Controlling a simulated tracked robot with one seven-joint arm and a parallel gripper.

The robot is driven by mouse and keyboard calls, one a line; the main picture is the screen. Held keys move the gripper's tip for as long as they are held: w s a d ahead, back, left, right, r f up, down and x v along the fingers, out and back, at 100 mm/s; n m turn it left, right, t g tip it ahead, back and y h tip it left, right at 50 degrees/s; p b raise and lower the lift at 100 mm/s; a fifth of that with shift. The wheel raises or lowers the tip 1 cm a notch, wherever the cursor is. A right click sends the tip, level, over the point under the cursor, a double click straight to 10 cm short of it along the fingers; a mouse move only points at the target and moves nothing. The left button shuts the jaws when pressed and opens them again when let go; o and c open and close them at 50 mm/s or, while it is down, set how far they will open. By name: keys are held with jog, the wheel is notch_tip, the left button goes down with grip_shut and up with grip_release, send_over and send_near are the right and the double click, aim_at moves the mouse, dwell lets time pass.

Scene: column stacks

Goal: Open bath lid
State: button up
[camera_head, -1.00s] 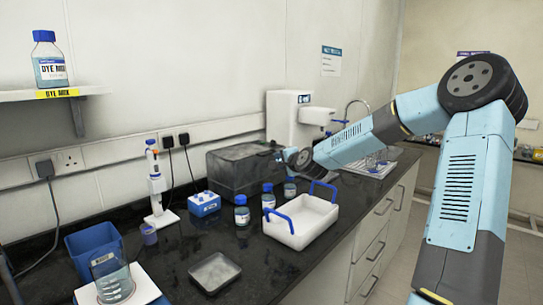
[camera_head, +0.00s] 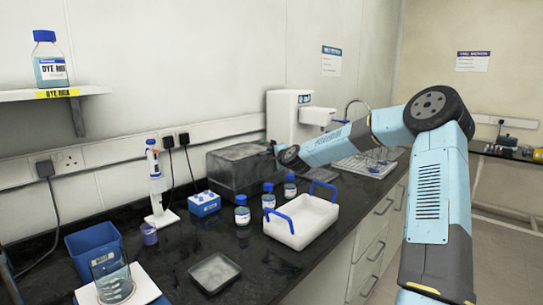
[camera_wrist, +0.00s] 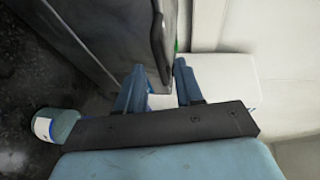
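The bath is a dark grey box (camera_head: 228,176) on the bench against the wall. Its lid (camera_head: 240,152) lies flat and closed on top. My gripper (camera_head: 277,148) is at the right end of the bath, near lid height, and small in the head view. In the wrist view, the two blue fingers of my gripper (camera_wrist: 160,82) stand apart with a gap between them. A dark grey edge, seemingly the lid's (camera_wrist: 160,50), runs down into this gap. I cannot tell whether either finger touches it. The bath's side (camera_wrist: 80,35) fills the upper left there.
Small blue-capped bottles (camera_head: 242,212) and a white tray with blue handles (camera_head: 303,222) stand in front of the bath. A blue block (camera_head: 204,204) is to its left. A white dispenser (camera_head: 288,115) stands behind, near the sink (camera_head: 368,165).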

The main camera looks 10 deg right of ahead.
aim_at(269, 154)
jog(key=shift+x, duration=1.75)
grip_shut()
jog(key=shift+f, duration=0.1)
jog(key=shift+d, duration=0.25)
jog(key=shift+a, duration=0.1)
